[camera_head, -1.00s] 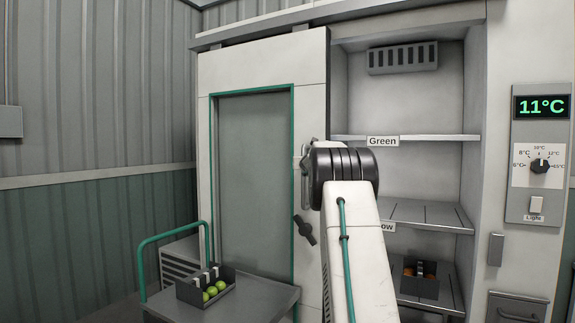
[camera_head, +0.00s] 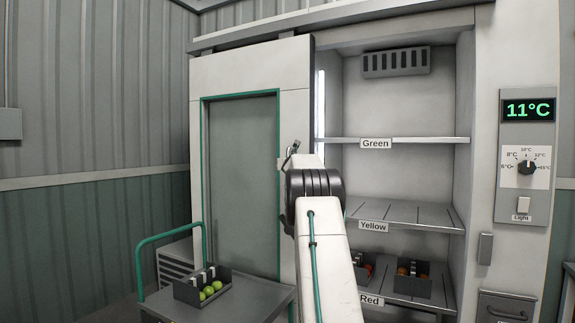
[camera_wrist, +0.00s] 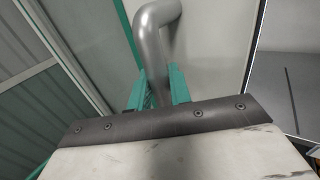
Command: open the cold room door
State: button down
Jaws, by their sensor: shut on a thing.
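The cold room door (camera_head: 250,68) is a white sliding panel with a green-framed grey window. It stands at the left of the cold room opening, with the shelves showing to its right. My gripper (camera_wrist: 160,92) has its green fingers on both sides of the grey bent-pipe door handle (camera_wrist: 152,45) and is shut on it. In the head view my arm hides most of the handle and of the gripper.
Inside are shelves labelled Green (camera_head: 376,143), Yellow (camera_head: 373,225) and Red (camera_head: 371,299), with small crates on the lowest. A grey trolley (camera_head: 250,298) carrying a crate (camera_head: 188,292) of green tomatoes stands before the door. A control panel (camera_head: 510,205) reads 11°C.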

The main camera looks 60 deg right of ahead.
jog(key=c, duration=1.3)
grip_release()
jog(key=shift+s+d, duration=0.15)
jog(key=shift+c, duration=0.2)
jog(key=shift+a+r, duration=0.1)
jog(key=shift+a, duration=0.1)
jog(key=v, duration=0.7)
jog(key=shift+s+a, duration=0.2)
